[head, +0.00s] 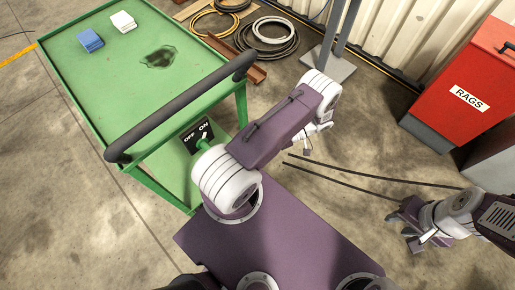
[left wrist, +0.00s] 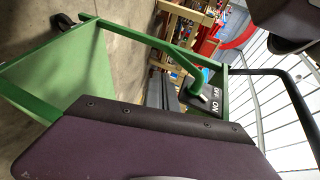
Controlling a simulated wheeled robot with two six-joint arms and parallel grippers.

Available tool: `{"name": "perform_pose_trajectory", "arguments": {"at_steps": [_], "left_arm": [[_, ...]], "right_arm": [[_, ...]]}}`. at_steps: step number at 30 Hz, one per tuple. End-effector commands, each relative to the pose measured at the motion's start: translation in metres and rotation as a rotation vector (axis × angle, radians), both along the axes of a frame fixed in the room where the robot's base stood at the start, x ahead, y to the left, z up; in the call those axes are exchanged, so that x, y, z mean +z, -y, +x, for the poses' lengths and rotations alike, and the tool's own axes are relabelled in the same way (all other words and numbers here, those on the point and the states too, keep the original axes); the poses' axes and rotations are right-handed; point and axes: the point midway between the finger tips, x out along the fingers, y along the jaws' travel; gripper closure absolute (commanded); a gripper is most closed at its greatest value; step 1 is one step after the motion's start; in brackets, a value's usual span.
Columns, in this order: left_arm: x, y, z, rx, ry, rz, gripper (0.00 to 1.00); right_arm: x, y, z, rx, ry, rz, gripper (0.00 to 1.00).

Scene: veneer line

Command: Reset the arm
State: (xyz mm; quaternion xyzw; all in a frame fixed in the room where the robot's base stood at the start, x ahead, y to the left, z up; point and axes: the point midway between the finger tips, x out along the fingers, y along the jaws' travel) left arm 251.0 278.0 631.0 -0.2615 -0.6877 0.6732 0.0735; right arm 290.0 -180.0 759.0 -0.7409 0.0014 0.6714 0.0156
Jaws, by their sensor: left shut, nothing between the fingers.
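My left arm (head: 275,130) is folded up in the middle of the head view, beside the green cart. My left gripper (head: 309,147) hangs small at its far end, partly hidden by the wrist, and is shut and empty. It is apart from the cart and touches nothing that I can see. My right gripper (head: 407,230) is low over the bare floor at the right, with nothing in it that I can see. Its finger gap is unclear. The left wrist view is partly filled by my own purple body.
The green cart (head: 110,70) has a black handle (head: 180,108) and an OFF/ON switch panel (head: 197,135) close to my left arm. A blue block (head: 90,40) and a white block (head: 123,21) lie on it. A red RAGS bin (head: 465,75) stands right. Coiled hoses (head: 268,40) lie behind.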

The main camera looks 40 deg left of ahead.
Motion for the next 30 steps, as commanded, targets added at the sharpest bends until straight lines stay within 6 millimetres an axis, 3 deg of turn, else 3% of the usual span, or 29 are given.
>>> {"name": "perform_pose_trajectory", "arguments": {"at_steps": [17,20,22,24,27,30], "left_arm": [[0.005,0.000,0.007,0.002,0.025,-0.001,1.00],[0.032,0.001,0.037,0.004,0.141,-0.007,1.00],[0.068,0.003,0.050,0.016,0.224,-0.014,1.00],[0.101,0.009,0.053,0.036,0.318,-0.047,1.00],[0.133,0.021,0.048,0.027,0.448,-0.189,1.00],[0.150,0.036,0.039,-0.031,0.559,-0.375,1.00]], "right_arm": [[0.000,0.000,0.000,0.000,-0.001,0.000,0.64],[0.000,0.000,0.000,0.000,-0.001,0.000,0.64],[0.000,0.000,0.000,0.000,-0.001,0.000,0.64],[0.000,0.000,0.000,0.000,-0.001,0.000,0.64],[0.000,0.000,0.000,0.000,-0.001,0.000,0.64],[-0.001,0.000,0.000,0.000,-0.001,0.000,0.64]]}}
